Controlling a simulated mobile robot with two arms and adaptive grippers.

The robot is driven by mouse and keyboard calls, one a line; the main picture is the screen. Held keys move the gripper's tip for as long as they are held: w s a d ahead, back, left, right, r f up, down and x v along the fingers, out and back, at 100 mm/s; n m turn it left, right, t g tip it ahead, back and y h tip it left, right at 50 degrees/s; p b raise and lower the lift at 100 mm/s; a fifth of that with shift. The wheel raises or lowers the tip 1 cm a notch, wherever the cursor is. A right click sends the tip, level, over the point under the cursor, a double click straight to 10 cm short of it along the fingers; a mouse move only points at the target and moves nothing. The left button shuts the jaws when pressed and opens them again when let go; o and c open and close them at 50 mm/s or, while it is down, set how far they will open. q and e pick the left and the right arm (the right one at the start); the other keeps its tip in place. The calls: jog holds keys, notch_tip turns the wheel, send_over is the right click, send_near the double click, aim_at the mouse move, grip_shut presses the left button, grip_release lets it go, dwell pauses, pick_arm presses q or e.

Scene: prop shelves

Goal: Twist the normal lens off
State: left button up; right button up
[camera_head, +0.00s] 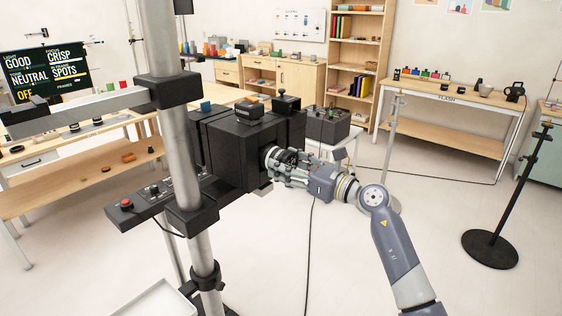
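A large black box-shaped camera (240,148) is mounted on a metal stand in the middle of the view. A dark round lens (284,156) sits at its right-hand face, partly hidden by my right gripper. My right gripper (278,166) reaches in from the right, with its fingers around the lens and their tips close to the camera face. The fingers cover the contact, so I cannot tell whether they press on the lens. My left gripper is not in view.
A thick metal column (180,130) stands in front of the camera. A control panel with a red button (126,203) juts out at left. A black box (328,126) stands behind my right gripper. A black round-based stand (490,248) is at right. The floor between is mostly clear.

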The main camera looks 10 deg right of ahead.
jog(key=shift+w+r+n+b, duration=0.1)
jog(key=shift+n+b, duration=1.1)
jog(key=shift+b, duration=0.2)
jog(key=shift+r+n, duration=0.15)
jog(key=shift+n, duration=0.15)
jog(key=shift+n+b, duration=0.3)
jog(key=shift+b, duration=0.4)
jog(key=shift+n+b, duration=1)
jog(key=shift+b, duration=0.4)
